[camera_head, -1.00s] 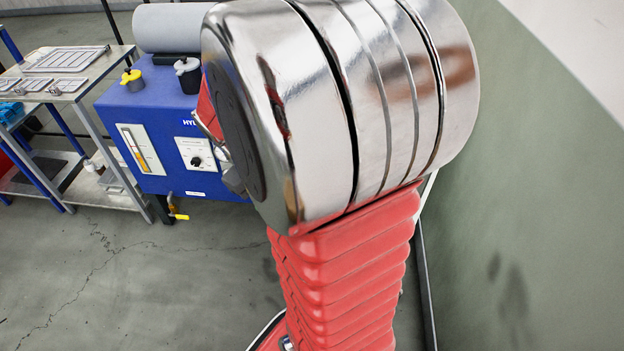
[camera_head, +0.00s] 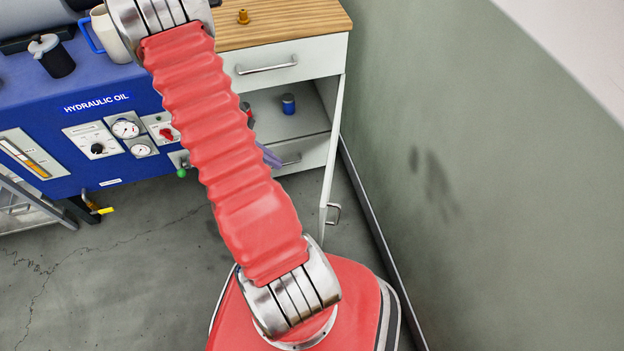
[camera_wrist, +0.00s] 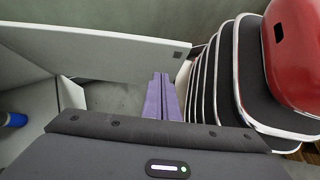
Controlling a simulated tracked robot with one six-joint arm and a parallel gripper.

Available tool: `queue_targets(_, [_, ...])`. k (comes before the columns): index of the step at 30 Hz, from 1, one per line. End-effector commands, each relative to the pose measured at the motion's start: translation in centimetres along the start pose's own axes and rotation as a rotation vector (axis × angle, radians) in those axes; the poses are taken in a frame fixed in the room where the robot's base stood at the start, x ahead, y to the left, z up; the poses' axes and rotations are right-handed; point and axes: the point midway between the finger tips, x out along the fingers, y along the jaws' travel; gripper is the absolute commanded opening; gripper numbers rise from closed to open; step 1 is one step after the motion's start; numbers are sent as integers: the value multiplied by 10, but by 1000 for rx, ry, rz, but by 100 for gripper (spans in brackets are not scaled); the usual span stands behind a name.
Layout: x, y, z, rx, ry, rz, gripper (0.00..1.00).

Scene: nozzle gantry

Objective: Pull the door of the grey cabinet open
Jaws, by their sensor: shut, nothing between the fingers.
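The grey cabinet (camera_head: 329,55) stands against the back with a wooden top. Its door (camera_head: 332,150) is swung wide open toward me on the right, and the handle (camera_head: 334,213) is on the outer face near the free edge. The door also spans the upper part of the wrist view (camera_wrist: 100,50). My gripper (camera_head: 272,158) shows only as purple fingertips beside my red arm, in front of the cabinet opening. In the wrist view my gripper (camera_wrist: 161,78) is shut and empty, on the door's inner side. I cannot tell whether it touches the door.
A blue can (camera_head: 288,104) stands on the cabinet's shelf. A blue hydraulic unit (camera_head: 90,100) adjoins on the left. A green wall (camera_head: 440,150) is close on the right. Floor in front is clear.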

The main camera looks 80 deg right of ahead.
Motion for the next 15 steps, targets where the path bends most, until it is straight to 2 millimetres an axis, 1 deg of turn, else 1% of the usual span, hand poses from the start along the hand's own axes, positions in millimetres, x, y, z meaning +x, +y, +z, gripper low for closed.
queue_targets(3, [7,2,0,-7,-12,-6,0])
queue_targets(15, [9,2,0,-8,-12,-6,0])
